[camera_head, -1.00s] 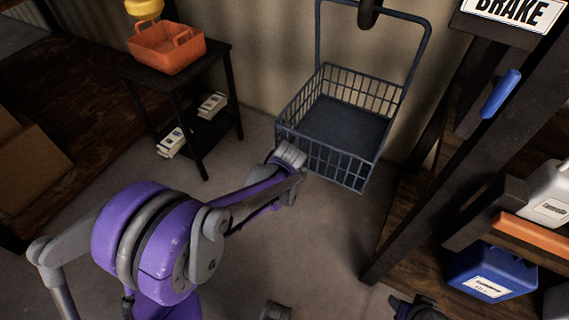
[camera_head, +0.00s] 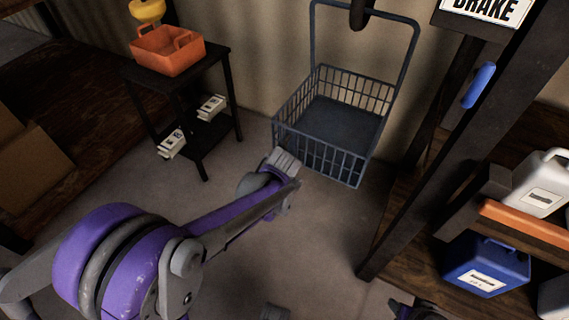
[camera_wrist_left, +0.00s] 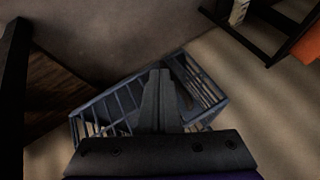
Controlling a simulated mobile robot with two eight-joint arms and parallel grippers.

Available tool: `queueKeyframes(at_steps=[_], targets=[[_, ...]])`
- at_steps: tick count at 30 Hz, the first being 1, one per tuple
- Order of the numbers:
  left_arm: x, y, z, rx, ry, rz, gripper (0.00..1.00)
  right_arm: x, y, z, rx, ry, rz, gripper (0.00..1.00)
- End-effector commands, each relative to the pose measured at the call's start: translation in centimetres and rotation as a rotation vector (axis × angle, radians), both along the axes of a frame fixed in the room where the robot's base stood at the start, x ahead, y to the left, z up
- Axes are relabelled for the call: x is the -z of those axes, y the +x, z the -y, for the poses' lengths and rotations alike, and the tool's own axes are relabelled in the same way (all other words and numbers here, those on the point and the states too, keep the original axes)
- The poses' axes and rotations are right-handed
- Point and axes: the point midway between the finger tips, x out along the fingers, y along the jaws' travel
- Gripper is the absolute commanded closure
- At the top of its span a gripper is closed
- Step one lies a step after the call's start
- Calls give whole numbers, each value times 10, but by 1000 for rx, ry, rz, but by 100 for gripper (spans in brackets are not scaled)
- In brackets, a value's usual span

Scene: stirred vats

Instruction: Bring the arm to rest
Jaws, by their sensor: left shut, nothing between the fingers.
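My left arm, purple and grey, reaches in from the lower left in the head view. Its grey end with the left gripper (camera_head: 286,163) is in front of the lower left part of the hanging wire basket; whether they touch cannot be told. In the left wrist view the gripper's fingers (camera_wrist_left: 160,74) are together and empty, with the basket (camera_wrist_left: 205,88) behind them. My right gripper cannot be made out.
The blue-grey wire basket (camera_head: 360,166) hangs empty from a hook. A black side table (camera_head: 219,60) with an orange bin (camera_head: 167,52) stands at the left. A shelf at the right holds a blue canister (camera_head: 484,262) and a white one (camera_head: 541,184).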

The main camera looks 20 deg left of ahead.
Motion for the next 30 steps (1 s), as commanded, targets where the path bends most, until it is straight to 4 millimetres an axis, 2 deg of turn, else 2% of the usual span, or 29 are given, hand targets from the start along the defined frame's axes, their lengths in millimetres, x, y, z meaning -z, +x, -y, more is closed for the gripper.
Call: queueKeyframes(at_steps=[1,3,9,20,23,26,30], targets=[[-14,-8,-2,-1,0,1,100,-7,1,0,0,0,2,48],[-25,-17,-4,-2,1,0,100,-10,1,0,0,0,4,48],[-49,-35,-8,-2,0,0,100,-17,1,0,0,0,6,48],[-56,-42,-9,-2,0,-2,100,-19,0,0,0,0,6,48],[-64,-48,-7,-8,-13,-2,100,-24,1,0,0,0,8,48],[-86,-71,-1,-32,-53,-4,100,-40,1,0,0,0,13,48],[-127,-126,13,-92,-158,-18,100,-75,4,0,0,0,24,48]])
